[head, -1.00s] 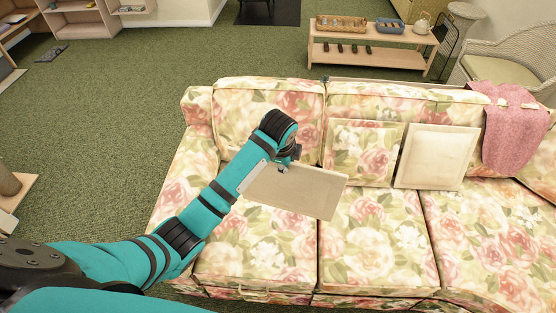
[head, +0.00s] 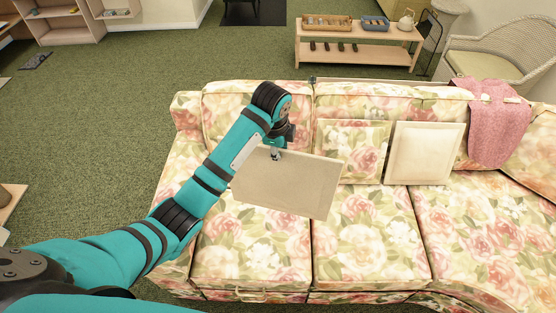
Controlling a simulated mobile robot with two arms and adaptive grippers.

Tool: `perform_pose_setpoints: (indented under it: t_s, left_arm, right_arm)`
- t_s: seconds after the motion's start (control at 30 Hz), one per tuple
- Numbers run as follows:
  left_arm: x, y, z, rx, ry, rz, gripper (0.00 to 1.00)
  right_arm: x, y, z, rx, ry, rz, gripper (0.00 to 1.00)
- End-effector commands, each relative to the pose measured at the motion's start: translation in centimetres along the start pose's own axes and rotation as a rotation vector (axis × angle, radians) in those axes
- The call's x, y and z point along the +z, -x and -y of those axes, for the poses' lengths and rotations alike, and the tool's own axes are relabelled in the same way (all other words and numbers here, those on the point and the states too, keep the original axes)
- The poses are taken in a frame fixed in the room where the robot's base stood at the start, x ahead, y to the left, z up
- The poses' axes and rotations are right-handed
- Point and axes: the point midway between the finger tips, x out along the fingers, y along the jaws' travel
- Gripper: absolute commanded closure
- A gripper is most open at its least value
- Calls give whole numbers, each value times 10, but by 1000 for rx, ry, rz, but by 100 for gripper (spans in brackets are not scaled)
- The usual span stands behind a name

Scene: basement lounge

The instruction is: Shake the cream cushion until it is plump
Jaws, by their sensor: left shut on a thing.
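A flat, square cream cushion (head: 290,185) hangs tilted above the left and middle seats of the floral sofa (head: 365,245). My left gripper (head: 275,155) is shut on its upper edge, near the upper left part; the fingertips are small and partly hidden by the wrist. A second cream cushion (head: 424,153) with a piped border leans upright against the sofa back at the right. A floral cushion (head: 352,150) leans beside it, partly covered by the held cushion. My right gripper is not in view.
A pink throw (head: 498,122) lies over the sofa back at the right. Behind the sofa stand a low wooden bench (head: 355,52) with trays and a teapot, and a wicker chair (head: 500,55). The green carpet (head: 110,120) at the left is mostly clear.

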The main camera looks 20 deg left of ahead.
Motion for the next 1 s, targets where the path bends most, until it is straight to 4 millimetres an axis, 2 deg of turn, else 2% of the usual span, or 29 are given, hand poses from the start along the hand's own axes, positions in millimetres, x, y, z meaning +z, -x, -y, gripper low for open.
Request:
perform_pose_setpoints:
  t_s: [0.03, 0.07, 0.1, 0.13, 0.17, 0.23, 0.27, 0.3, 0.33, 0.37, 0.4, 0.43, 0.53, 1.0]
  left_arm:
    - [0, -29, -11, 14, 2, 1, 100]
    - [0, -46, -15, 15, 3, 1, 100]
    - [0, -34, -6, -6, 3, -1, 100]
    - [0, -6, 4, -22, 0, -1, 100]
    - [0, 7, 6, -19, 0, -1, 100]
    - [0, -42, -14, 15, 3, 1, 100]
    - [0, -46, -13, 7, 3, 0, 100]
    - [1, -14, 2, -19, 1, -1, 100]
    - [0, 4, 6, -21, -1, -2, 100]
    - [0, 0, 2, -9, 1, 0, 100]
    - [0, -36, -12, 15, 2, 0, 100]
    - [0, -48, -14, 11, 3, 1, 100]
    - [0, -42, -9, -4, 2, 0, 100]
    - [0, -43, -9, -3, 2, 0, 100]
  right_arm:
    - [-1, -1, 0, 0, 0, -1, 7]
    - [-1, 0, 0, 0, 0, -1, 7]
    - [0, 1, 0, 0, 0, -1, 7]
    - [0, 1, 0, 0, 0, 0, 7]
    - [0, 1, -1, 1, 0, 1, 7]
    - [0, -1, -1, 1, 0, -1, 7]
    - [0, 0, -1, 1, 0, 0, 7]
    - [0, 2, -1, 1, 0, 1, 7]
    - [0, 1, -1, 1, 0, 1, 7]
    - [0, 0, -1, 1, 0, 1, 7]
    - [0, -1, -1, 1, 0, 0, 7]
    - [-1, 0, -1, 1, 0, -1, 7]
    - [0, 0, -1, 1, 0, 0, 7]
    - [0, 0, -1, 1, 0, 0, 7]
